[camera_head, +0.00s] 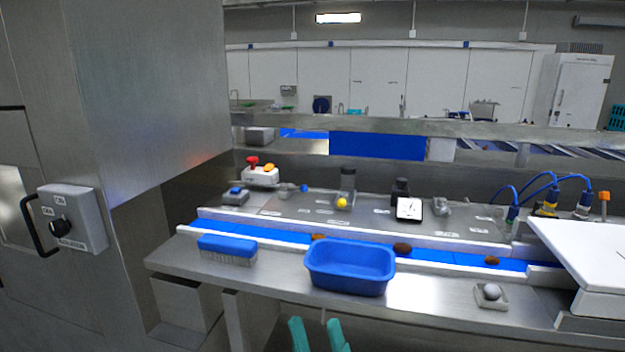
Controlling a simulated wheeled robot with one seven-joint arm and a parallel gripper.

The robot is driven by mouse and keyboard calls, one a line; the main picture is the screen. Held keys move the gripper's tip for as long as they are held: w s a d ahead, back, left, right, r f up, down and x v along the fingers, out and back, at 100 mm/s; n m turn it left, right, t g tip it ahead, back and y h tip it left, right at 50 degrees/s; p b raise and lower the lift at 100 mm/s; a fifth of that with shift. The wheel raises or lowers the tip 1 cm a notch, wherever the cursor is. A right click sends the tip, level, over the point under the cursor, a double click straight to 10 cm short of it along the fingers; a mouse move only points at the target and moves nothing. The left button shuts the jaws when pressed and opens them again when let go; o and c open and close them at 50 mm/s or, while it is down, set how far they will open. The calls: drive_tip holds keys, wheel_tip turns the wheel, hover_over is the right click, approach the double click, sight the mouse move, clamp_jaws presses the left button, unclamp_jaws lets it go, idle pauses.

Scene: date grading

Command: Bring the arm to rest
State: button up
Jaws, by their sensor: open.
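My gripper (319,335) shows at the bottom edge of the head view, in front of the bench. Its two teal fingers are apart with nothing between them; the rest of it and the arm are out of view. The gripper appears below and in front of the blue tub (350,266), with a visible gap between them. The tub stands on the steel bench's front ledge and looks empty.
A blue belt (277,234) carries several brown dates, one here (402,248). A blue brush (228,249) lies left of the tub. A small holder with a pale ball (491,293) and a white board (590,252) are right. A steel cabinet (150,90) fills the left.

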drive_tip(key=s+a+f+m+t+h, duration=0.1)
drive_tip(key=s+f+m+h, duration=0.2)
drive_tip(key=f+m+h, duration=0.55)
drive_tip(key=s+f+m+t+h, duration=0.1)
drive_tip(key=s+f+m+h, duration=0.3)
drive_tip(key=m+h, duration=0.7)
drive_tip(key=s+f+m+g, duration=0.1)
drive_tip(key=s+f+g, duration=1)
drive_tip(key=s+f, duration=1)
drive_tip(key=shift+s+g+y, duration=0.35)
drive_tip(key=shift+s+g, duration=0.05)
drive_tip(key=shift+s, duration=0.25)
